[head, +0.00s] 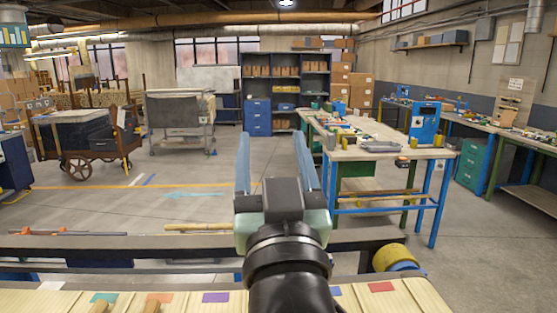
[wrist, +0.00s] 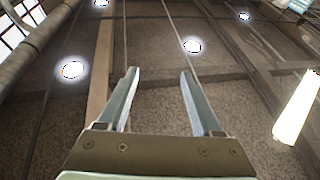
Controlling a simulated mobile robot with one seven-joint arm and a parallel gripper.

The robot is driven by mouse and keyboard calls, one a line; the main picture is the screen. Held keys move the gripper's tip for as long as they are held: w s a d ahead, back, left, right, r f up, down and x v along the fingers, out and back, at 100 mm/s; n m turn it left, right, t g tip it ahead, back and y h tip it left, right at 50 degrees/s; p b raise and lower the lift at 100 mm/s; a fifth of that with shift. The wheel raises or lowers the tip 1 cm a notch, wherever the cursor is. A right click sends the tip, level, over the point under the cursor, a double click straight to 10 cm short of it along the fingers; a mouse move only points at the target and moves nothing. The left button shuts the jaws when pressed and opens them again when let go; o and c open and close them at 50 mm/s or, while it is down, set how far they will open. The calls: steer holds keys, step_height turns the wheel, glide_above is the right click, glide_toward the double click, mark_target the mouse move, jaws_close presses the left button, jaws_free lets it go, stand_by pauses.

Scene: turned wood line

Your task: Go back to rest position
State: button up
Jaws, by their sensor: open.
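My gripper (head: 273,145) is raised in the middle of the head view, above the near bench. Its two blue-grey fingers point away and up, spread apart with nothing between them. In the wrist view my gripper (wrist: 157,75) is open and empty, and only the ceiling with its lamps shows beyond the fingertips. My wrist and forearm hide part of the bench below.
A wooden belt or bench top (head: 200,303) with coloured patches runs along the front. A dark rail (head: 130,243) and a yellow roller (head: 392,257) lie beyond it. A workbench (head: 385,150) stands at right, a wooden cart (head: 85,142) at left. Open floor (head: 180,190) lies between.

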step_height(320, 180, down, 14)
steer(key=g+h, duration=0.1)
steer(key=g, duration=0.5)
steer(key=s+r+t, duration=0.5)
steer(key=s+r, duration=0.1)
steer(key=r, duration=0.7)
steer(key=s+r+t+p, duration=0.1)
steer(key=s+r+t, duration=0.4)
steer(key=r, duration=0.9)
steer(key=shift+s+a+m+t, duration=0.3)
steer(key=shift+s+a+m, duration=0.15)
steer(key=shift+s, duration=0.5)
